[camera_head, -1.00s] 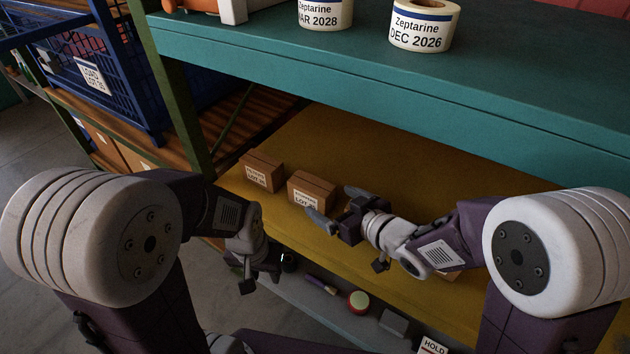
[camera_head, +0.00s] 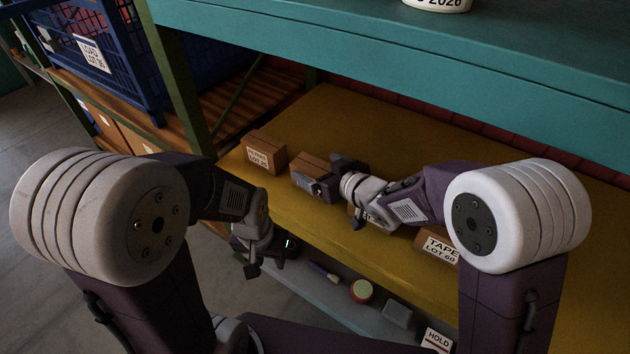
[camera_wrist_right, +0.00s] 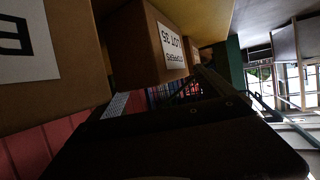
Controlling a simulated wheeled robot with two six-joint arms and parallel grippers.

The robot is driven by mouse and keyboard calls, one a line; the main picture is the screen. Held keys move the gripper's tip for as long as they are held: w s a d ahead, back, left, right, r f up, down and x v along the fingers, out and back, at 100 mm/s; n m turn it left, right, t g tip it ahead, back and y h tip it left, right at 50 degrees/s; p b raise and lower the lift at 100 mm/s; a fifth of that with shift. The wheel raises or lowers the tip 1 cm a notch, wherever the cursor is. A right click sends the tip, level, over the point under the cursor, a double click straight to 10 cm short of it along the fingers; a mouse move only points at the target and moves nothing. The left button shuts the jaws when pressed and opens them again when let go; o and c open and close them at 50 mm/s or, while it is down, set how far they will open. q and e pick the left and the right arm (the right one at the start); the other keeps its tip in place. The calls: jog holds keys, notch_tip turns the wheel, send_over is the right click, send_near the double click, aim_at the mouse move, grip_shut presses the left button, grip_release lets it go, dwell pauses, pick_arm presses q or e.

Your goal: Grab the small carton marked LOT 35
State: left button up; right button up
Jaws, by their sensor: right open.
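The carton (camera_head: 309,164) with the LOT 35 label is a small brown box on the yellow shelf; its label reads upside down in the right wrist view (camera_wrist_right: 140,50). In the head view its front is partly hidden by my right gripper (camera_head: 325,176). That gripper is open, with one finger in front of the carton and the other at its back right; I cannot tell if they touch it. My left gripper (camera_head: 264,250) hangs in front of the shelf edge, away from the cartons; its jaw opening is unclear.
A similar carton (camera_head: 265,152) stands to the left. Another (camera_head: 362,215) is mostly hidden behind my right wrist, and a TAPE LOT 60 carton (camera_head: 440,247) is further right. The teal shelf (camera_head: 400,50) hangs above. A blue crate (camera_head: 110,60) is at left.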

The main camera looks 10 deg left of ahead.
jog(key=shift+a, duration=0.1)
jog(key=c, duration=2)
notch_tip(320, 180, up, 5)
jog(key=p, duration=0.3)
jog(key=shift+w+f, duration=0.1)
jog(key=shift+f, duration=0.1)
jog(key=s+a+r, duration=0.1)
jog(key=s+r, duration=0.1)
jog(key=s, duration=0.1)
jog(key=s+a+r+p, duration=0.1)
jog(key=s+a+r, duration=0.1)
jog(key=s, duration=0.2)
jog(key=s+a+r+p, duration=0.1)
jog(key=s+r, duration=0.1)
jog(key=s, duration=0.1)
jog(key=shift+s+a+r, duration=0.2)
jog(key=shift+s+a, duration=0.05)
jog(key=shift+s, duration=0.15)
